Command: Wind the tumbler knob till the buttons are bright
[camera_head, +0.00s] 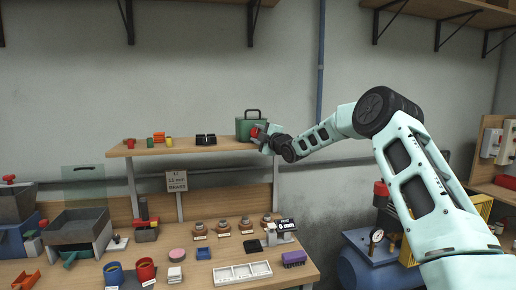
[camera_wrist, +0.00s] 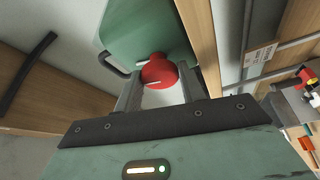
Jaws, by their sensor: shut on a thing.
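The tumbler looks like a green box (camera_head: 243,129) with a handle on top, standing on the upper shelf. Its green body (camera_wrist: 150,32) fills the top of the wrist view. The round red knob (camera_wrist: 160,74), with a pale line across it, sits on the tumbler's face. It also shows as a small red spot (camera_head: 255,132) in the head view. My gripper (camera_wrist: 159,84) is shut on the knob, one finger on each side. In the head view my gripper (camera_head: 262,134) reaches the tumbler from the right. No buttons can be made out, so their brightness cannot be told.
The upper shelf (camera_head: 190,147) also holds a black item (camera_head: 206,139) and small coloured pieces (camera_head: 158,137) left of the tumbler. The bench below carries bins, cups, a white tray (camera_head: 242,274) and a small display (camera_head: 288,225). A wall pipe (camera_head: 320,60) runs behind my arm.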

